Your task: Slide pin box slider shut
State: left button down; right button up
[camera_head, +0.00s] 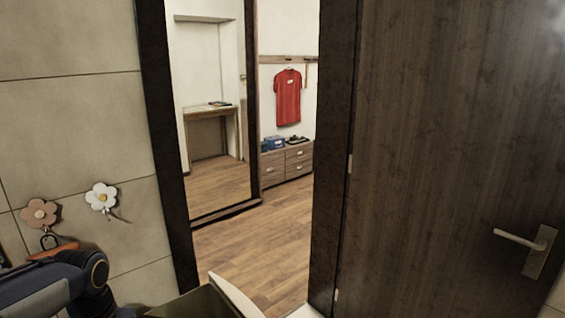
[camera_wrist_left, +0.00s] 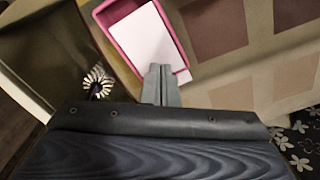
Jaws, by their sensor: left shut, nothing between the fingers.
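No thing that I can surely name as the pin box or its slider shows. In the left wrist view a pink-rimmed box (camera_wrist_left: 116,34) lies at the top, with a white flat piece (camera_wrist_left: 148,38) covering much of its inside. A strip of pink interior shows on its left. My left gripper (camera_wrist_left: 160,68) is shut and empty, its fingertips close to the box's lower edge; I cannot tell if they touch. In the head view only part of my left arm shows at the lower left. My right gripper is not in view.
A silvery, petal-like round object (camera_wrist_left: 98,83) is left of my fingers. In the head view, flower-shaped hooks (camera_head: 102,198) are on the tiled wall, a brown door (camera_head: 440,130) with a handle (camera_head: 526,244) stands right, and a doorway opens onto clear wooden floor (camera_head: 255,250).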

pick_arm(q)
jog(key=shift+f, duration=0.4)
jog(key=shift+s+d, duration=0.2)
jog(key=shift+s+d+r, duration=0.1)
jog(key=shift+s+d, duration=0.15)
dwell(0.3)
jog(key=shift+s+d, duration=0.1)
dwell(0.3)
jog(key=shift+s+d, duration=0.45)
dwell(0.4)
jog(key=shift+s+d, duration=0.25)
jog(key=shift+f, duration=0.2)
